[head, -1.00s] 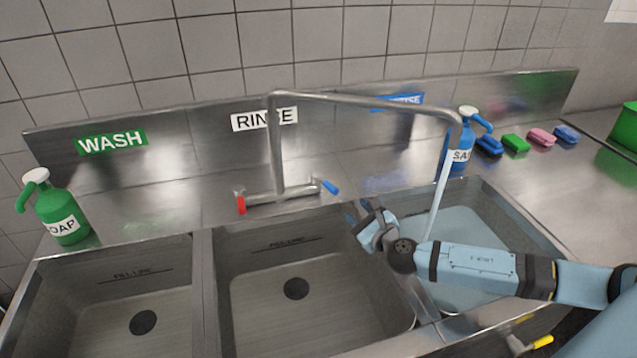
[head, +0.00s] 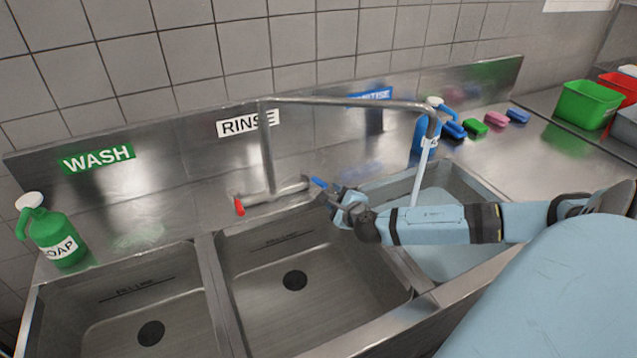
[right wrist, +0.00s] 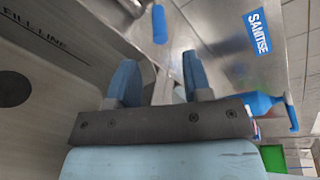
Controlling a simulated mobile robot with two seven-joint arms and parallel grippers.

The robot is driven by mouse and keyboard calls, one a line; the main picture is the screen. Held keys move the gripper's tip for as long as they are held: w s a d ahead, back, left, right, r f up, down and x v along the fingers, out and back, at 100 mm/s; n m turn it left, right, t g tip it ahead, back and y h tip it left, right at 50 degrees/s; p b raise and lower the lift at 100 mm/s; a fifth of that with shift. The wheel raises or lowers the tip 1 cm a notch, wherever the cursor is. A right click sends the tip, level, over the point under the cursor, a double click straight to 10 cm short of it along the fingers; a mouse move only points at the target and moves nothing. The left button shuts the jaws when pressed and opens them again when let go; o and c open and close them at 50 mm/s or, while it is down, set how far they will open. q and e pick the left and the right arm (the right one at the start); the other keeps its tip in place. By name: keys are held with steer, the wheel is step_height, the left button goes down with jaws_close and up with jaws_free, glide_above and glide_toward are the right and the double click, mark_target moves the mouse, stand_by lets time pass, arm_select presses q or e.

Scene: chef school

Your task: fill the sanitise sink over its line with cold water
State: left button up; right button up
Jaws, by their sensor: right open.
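The sanitise sink (head: 384,190) is the right-hand basin and holds pale blue water (head: 450,262). The swivel spout (head: 345,101) points over it, and a stream of water (head: 421,172) falls into it. My arm covers part of this basin, and I cannot make out its fill line. The tap's blue handle (head: 318,183) is at the right end of the tap body; it also shows in the right wrist view (right wrist: 159,24). The red handle (head: 239,206) is at the left end. My right gripper (head: 329,195) is open and empty, just short of the blue handle. My left gripper is not in view.
The wash sink (head: 205,262) and the rinse sink show no water. A green soap bottle (head: 50,238) stands at the left and a blue sanitiser bottle (head: 419,136) behind the right basin. Several sponges (head: 475,126) and a green bin (head: 588,104) are on the right counter.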

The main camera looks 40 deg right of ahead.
mark_target(323, 186)
steer(key=x, duration=0.9)
steer(key=shift+w+f, duration=0.15)
steer(key=shift+w, duration=0.3)
steer(key=shift+c, duration=0.2)
jaws_close()
